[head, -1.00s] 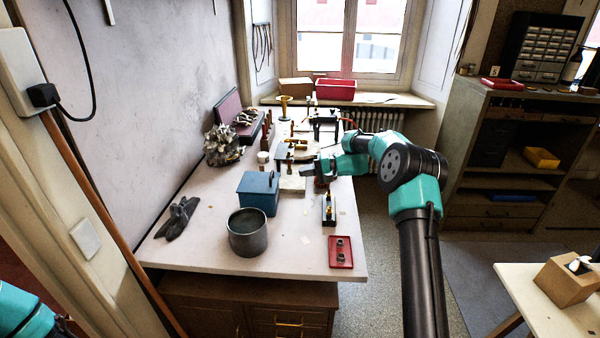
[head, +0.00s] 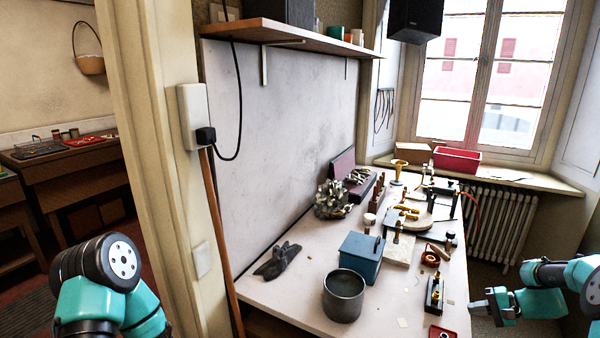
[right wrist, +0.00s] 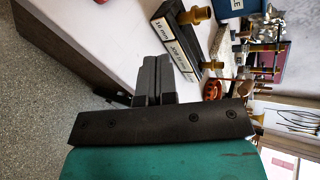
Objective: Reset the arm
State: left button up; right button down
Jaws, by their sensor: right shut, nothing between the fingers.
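My right gripper (head: 484,306) is at the lower right of the head view, just off the right edge of the white workbench (head: 275,298). Its dark fingers are together and empty in the right wrist view (right wrist: 153,78), beside the bench edge. They touch nothing that I can see. My left arm shows at the lower left of the head view as teal and black joints; its gripper is out of the picture.
The bench holds a blue box (head: 361,257), a grey metal pot (head: 343,296), dark gloves (head: 277,262) and a black block with brass pieces (head: 434,294), whose labels show in the right wrist view (right wrist: 172,42). A radiator (head: 500,222) stands under the window.

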jog(key=s+d+f+m+g+h, duration=0.1)
jog(key=s+d+f, duration=0.2)
jog(key=s, duration=0.4)
jog(key=s+d+f+m+g, duration=0.1)
jog(key=s+d+f, duration=0.15)
jog(key=s, duration=0.45)
jog(key=s+f+m+g, duration=0.2)
jog(key=s+f, duration=0.1)
jog(key=s, duration=1.4)
jog(key=s+f+m+g, duration=0.1)
jog(key=s+f+g, duration=0.15)
jog(key=s, duration=1.45)
jog(key=w+a+f+n+h, duration=0.3)
jog(key=w+a+f+n, duration=0.2)
jog(key=w+a, duration=0.65)
jog(key=w+a+f+n+h, duration=0.2)
jog(key=w+a+f+n, duration=0.25)
jog(key=w+a, duration=0.7)
jog(key=a+n+t+h, duration=0.1)
jog(key=a+n, duration=0.2)
jog(key=a, duration=0.9)
jog(key=shift+w+a+f+t, duration=0.15)
jog(key=shift+a+f+t, duration=0.05)
jog(key=shift+a+t, duration=0.2)
